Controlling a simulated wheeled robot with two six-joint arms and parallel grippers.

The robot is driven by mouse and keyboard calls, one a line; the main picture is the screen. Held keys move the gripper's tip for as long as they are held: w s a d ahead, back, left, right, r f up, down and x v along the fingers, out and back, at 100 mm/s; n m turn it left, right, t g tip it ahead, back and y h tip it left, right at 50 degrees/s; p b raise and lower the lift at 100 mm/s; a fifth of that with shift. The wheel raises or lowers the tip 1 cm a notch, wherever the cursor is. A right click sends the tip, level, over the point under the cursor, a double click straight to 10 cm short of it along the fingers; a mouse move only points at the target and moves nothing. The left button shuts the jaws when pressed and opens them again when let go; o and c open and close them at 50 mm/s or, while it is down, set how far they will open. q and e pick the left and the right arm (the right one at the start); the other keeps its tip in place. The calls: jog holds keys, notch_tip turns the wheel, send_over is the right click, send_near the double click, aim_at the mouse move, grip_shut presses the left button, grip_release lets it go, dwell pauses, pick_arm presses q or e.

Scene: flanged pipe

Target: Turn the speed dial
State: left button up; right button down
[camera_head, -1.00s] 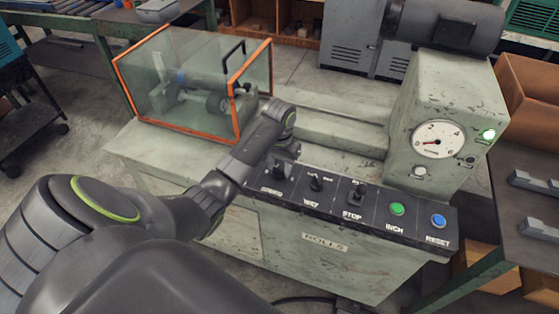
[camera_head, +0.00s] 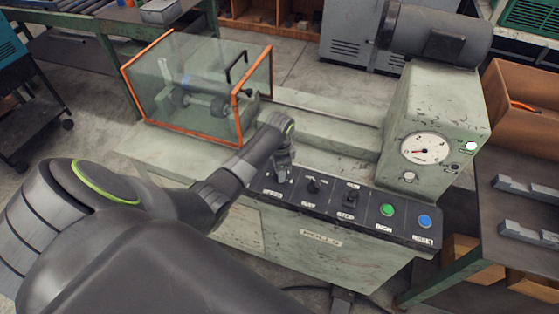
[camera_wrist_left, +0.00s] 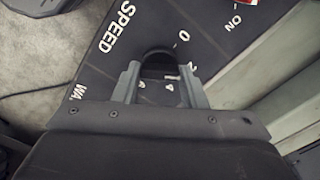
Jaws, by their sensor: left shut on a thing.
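The speed dial (camera_wrist_left: 158,54) is a dark round knob at the left end of the black control panel (camera_head: 332,206). In the left wrist view it lies beside the printed word SPEED, with a 0 near its edge. My left gripper (camera_wrist_left: 158,84) has one finger on each side of the dial and is shut on it. In the head view my left gripper (camera_head: 283,172) reaches down onto the panel's left end and mostly hides the dial. My right gripper is not in view.
Right of the dial are two black switches, a green button (camera_head: 387,210) and a blue button (camera_head: 424,221). A round gauge (camera_head: 424,149) is on the housing at the right. An orange-edged clear guard (camera_head: 200,95) stands behind my left arm.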

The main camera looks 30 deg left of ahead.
pick_arm(q)
jog(key=shift+m, duration=0.5)
jog(key=o, duration=1)
notch_tip(320, 180, up, 17)
jog(key=p, duration=0.3)
jog(key=shift+r, duration=0.15)
